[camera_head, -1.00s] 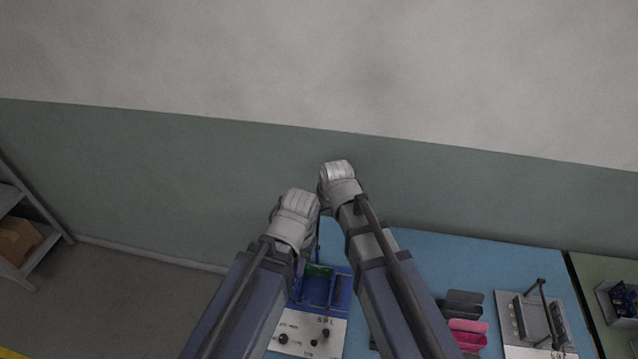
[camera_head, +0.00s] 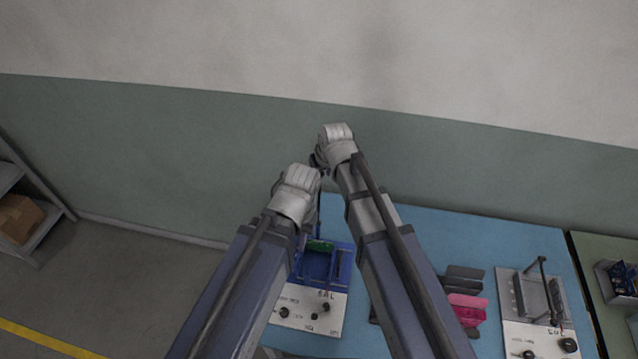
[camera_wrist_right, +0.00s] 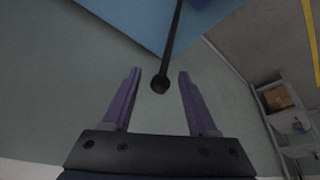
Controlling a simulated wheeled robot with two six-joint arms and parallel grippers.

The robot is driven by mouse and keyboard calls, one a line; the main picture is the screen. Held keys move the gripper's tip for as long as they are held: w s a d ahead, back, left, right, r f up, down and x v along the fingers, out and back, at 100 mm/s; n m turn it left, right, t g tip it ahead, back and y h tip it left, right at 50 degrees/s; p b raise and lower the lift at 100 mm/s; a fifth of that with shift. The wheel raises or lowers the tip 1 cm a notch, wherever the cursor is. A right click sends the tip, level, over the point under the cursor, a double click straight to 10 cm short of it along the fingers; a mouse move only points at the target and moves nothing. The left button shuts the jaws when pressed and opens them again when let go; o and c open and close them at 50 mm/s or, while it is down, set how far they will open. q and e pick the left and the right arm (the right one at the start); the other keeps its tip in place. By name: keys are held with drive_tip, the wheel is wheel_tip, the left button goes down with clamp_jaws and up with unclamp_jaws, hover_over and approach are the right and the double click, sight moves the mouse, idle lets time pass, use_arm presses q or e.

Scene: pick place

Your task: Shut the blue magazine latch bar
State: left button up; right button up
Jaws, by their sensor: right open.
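The blue magazine (camera_head: 337,271) sits on a white labelled base at the near left of the blue table, with a green piece inside. Its dark latch bar (camera_head: 319,212) stands up, partly hidden by my arms. In the right wrist view the latch bar (camera_wrist_right: 175,35) ends in a dark ball knob (camera_wrist_right: 160,84) between the fingertips. My right gripper (camera_wrist_right: 158,76) is open, with gaps on both sides of the knob. In the head view my right wrist is above the magazine's far side. My left wrist (camera_head: 298,185) is beside it; its fingers are hidden.
A grey fixture (camera_head: 525,292) with an upright bar stands at the right of the blue table (camera_head: 455,246). Pink (camera_head: 466,305) and dark pieces lie between. A grey bin (camera_head: 617,278) is on the green table. A shelf with a cardboard box (camera_head: 18,217) stands far left.

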sight(319, 198)
drive_tip(key=b+x, duration=0.2)
drive_tip(key=x, duration=0.1)
drive_tip(key=shift+f, duration=0.2)
clamp_jaws()
idle(0.3)
idle(0.9)
